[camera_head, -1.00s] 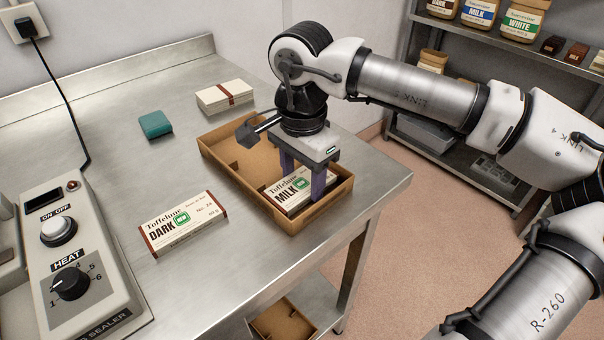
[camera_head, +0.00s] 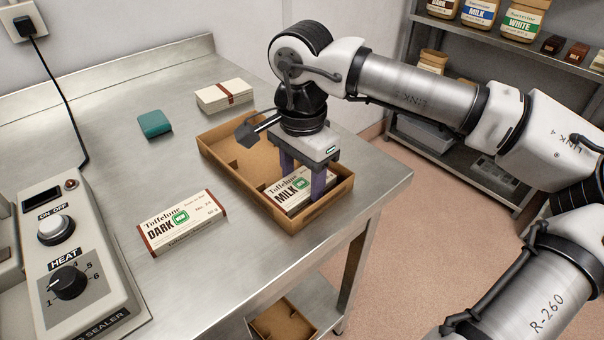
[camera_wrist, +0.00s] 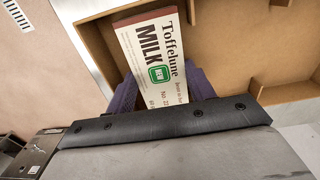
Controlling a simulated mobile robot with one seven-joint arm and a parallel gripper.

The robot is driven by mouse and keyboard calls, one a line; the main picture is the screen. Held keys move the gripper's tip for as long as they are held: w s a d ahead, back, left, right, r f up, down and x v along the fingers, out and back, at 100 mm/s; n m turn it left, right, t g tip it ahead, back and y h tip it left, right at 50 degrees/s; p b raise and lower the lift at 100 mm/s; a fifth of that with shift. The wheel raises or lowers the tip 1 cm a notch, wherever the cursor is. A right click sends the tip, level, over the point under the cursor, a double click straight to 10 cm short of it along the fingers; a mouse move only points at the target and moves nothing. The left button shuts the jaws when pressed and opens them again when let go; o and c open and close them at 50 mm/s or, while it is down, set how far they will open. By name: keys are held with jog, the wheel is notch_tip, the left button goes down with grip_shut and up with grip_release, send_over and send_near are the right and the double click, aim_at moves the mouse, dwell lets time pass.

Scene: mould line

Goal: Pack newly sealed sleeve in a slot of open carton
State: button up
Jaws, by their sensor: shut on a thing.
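The open brown carton (camera_head: 222,146) stands on the steel table. A white Toffelune MILK sleeve (camera_head: 291,184) with a green mark lies low in its front part. My gripper (camera_head: 303,182) reaches down into the carton with its purple fingers shut on the MILK sleeve. In the wrist view the sleeve (camera_wrist: 150,52) shows between the fingers, and low cardboard dividers (camera_wrist: 258,80) show beside it. Whether the sleeve touches the carton's floor is hard to tell. A DARK sleeve (camera_head: 182,222) lies flat on the table, left of the carton, apart from it.
A sealer with HEAT and ON/OFF knobs (camera_head: 75,260) stands at the left. The table edge is close on the carton's right. Another carton (camera_head: 284,320) sits below.

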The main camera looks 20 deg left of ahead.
jog(key=o, duration=1)
jog(key=shift+r, duration=0.1)
